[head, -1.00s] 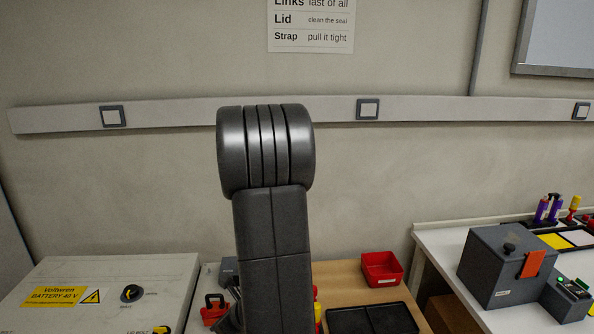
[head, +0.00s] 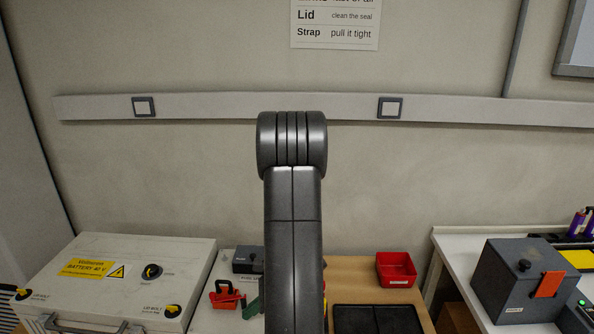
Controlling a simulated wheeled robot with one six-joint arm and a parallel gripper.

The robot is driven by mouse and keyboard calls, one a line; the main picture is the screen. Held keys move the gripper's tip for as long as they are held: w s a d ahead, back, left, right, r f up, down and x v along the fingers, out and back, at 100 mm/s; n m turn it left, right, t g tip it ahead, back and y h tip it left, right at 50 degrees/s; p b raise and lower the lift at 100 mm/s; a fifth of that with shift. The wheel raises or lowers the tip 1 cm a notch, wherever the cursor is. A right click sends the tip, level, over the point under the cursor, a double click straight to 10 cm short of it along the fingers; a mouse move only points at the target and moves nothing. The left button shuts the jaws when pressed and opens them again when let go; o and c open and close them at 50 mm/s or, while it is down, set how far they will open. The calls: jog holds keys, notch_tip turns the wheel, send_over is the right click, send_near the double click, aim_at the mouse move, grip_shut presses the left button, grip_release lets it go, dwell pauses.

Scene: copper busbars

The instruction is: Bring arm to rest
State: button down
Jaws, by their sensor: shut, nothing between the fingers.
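My arm (head: 293,220) stands upright in the middle of the head view, with its rounded dark grey joint (head: 292,140) at the top in front of the wall. My gripper does not show; the arm's own links may hide it, or it is below the picture's edge. No held object is seen.
A light battery case (head: 110,280) stands at the lower left. A red lock-like item (head: 226,297) lies left of the arm. Right of it are a red bin (head: 396,270) and a black tray (head: 377,320). A grey box (head: 520,280) stands on the white table at right.

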jog(key=d, duration=0.3)
jog(key=shift+w+f+b, duration=0.1)
jog(key=shift+w+b, duration=0.1)
jog(key=shift+b, duration=0.1)
jog(key=v, duration=0.6)
jog(key=shift+d, duration=0.25)
